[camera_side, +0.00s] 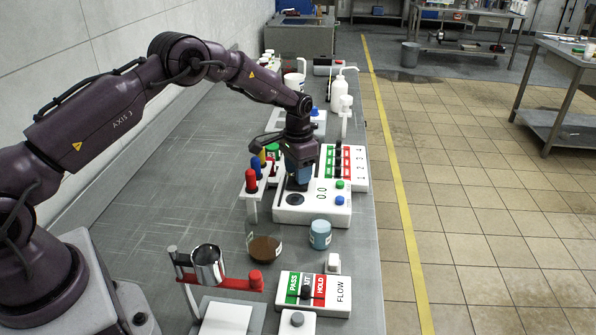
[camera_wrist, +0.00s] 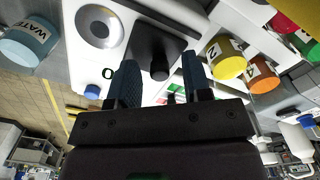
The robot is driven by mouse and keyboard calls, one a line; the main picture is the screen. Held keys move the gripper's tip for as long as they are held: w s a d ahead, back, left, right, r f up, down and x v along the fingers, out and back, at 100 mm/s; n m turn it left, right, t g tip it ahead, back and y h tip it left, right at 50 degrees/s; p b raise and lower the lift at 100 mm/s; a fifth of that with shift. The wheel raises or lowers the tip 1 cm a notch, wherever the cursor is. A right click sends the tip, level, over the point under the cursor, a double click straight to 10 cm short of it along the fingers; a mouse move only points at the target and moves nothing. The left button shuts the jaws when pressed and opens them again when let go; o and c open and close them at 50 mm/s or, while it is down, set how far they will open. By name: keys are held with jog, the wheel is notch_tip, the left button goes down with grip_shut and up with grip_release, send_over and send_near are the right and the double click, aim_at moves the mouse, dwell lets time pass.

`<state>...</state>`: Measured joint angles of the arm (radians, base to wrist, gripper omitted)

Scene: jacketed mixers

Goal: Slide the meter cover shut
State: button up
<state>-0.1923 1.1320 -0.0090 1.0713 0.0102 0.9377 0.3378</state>
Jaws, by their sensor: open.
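The meter (camera_side: 312,215) is a white box with a 0.0 readout and green and blue buttons. Its round well (camera_wrist: 100,25), a silvery ring with a dark centre, shows uncovered in the wrist view. The meter cover (camera_wrist: 140,35) is a black plate with an upright black knob (camera_wrist: 160,68), beside the well. My gripper (camera_side: 298,178) is low over the cover in the side view and hides much of it. In the wrist view, my gripper (camera_wrist: 160,62) is open, with one finger on each side of the knob. I cannot tell whether either finger touches it.
Coloured-capped vials in a white rack (camera_side: 252,200) stand close left of the meter. A switch panel (camera_side: 345,165) lies behind it. A blue-lidded WATER jar (camera_side: 320,234) and a brown dish (camera_side: 264,249) stand in front. The left bench (camera_side: 150,195) is clear.

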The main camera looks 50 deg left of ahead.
aim_at(295, 199)
jog(key=shift+f, duration=0.2)
grip_shut()
jog(key=shift+s+d, duration=2.15)
grip_release()
notch_tip(295, 199, up, 13)
